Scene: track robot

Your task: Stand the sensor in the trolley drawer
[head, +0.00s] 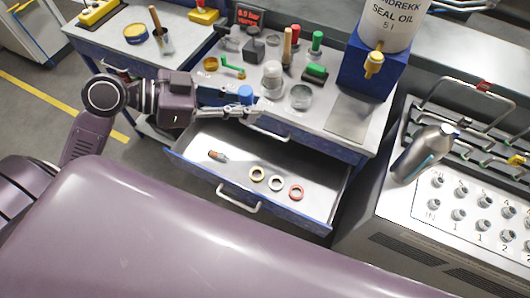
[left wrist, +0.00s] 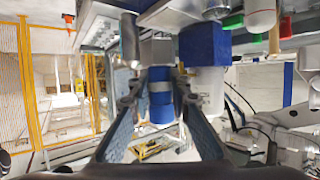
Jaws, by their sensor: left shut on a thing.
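My left gripper (head: 248,107) is over the back part of the open trolley drawer (head: 235,167), near the trolley top's front edge. It is shut on a blue cylinder with a grey band (left wrist: 160,96), which I take to be the sensor. In the left wrist view the cylinder is between the two fingers (left wrist: 160,110). In the head view its blue end (head: 245,93) shows just above the fingers, and the rest is hidden. In the drawer lie a small grey-and-orange piece (head: 217,156), a yellowish ring (head: 257,173), a white ring (head: 275,183) and a red ring (head: 296,192). My right gripper is not seen.
The trolley top (head: 346,122) carries several bottles, jars and tools behind the gripper, and a blue box (head: 362,75) with a seal oil canister (head: 390,25). A bench with numbered ports (head: 455,205) stands at right. The drawer floor between its contents and back is bare.

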